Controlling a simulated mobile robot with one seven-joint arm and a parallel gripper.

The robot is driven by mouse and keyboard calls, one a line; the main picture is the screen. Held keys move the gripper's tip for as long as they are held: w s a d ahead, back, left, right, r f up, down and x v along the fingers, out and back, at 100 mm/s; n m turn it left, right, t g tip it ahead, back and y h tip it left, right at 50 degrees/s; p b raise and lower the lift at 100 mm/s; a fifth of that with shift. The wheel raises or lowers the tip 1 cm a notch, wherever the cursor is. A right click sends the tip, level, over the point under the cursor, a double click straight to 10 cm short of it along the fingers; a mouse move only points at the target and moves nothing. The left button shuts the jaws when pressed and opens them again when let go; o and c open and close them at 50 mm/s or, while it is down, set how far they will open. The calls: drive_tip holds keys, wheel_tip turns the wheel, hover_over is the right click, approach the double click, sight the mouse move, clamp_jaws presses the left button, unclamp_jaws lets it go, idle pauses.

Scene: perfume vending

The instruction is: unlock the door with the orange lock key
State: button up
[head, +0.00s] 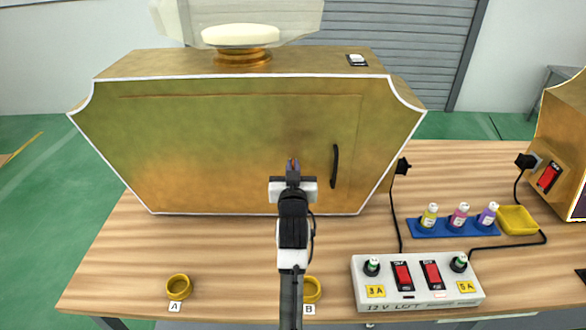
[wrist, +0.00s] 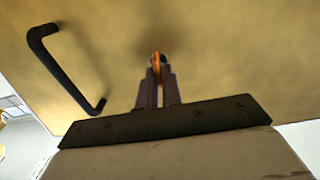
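The gold door (head: 220,140) fills the front of the cabinet and looks closed, with a black handle (head: 335,165) at its right side. My gripper (head: 292,165) is at the door's lower part, left of the handle. In the wrist view the fingers are close together on the orange lock key (wrist: 157,62), whose orange part shows between and beyond the fingertips. The key meets a dark patch on the door face; I cannot tell how deep it sits, and the fingers hide the rest. The handle also shows in the wrist view (wrist: 65,70), at left. The keyhole is hidden.
A white power box (head: 418,283) with red switches stands at front right. Behind it is a blue rack (head: 455,229) of small bottles beside a yellow tray (head: 517,220). Yellow rings A (head: 179,287) and B (head: 311,290) lie at the front. Black cables run over the right side.

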drive_tip(key=shift+m, duration=0.4)
clamp_jaws()
drive_tip(key=shift+d+f+m+b, duration=0.15)
drive_tip(key=shift+m+b, duration=0.6)
drive_tip(key=shift+m, duration=2.1)
drive_tip(key=shift+d+f+m+b, duration=0.1)
drive_tip(key=shift+m+b, duration=0.6)
drive_tip(key=shift+m, duration=2.2)
drive_tip(key=shift+d+f+m+b, duration=0.15)
drive_tip(key=shift+m+b, duration=0.6)
drive_tip(key=shift+m, duration=2.1)
drive_tip(key=o, duration=0.6)
unclamp_jaws()
drive_tip(key=shift+c, duration=0.2)
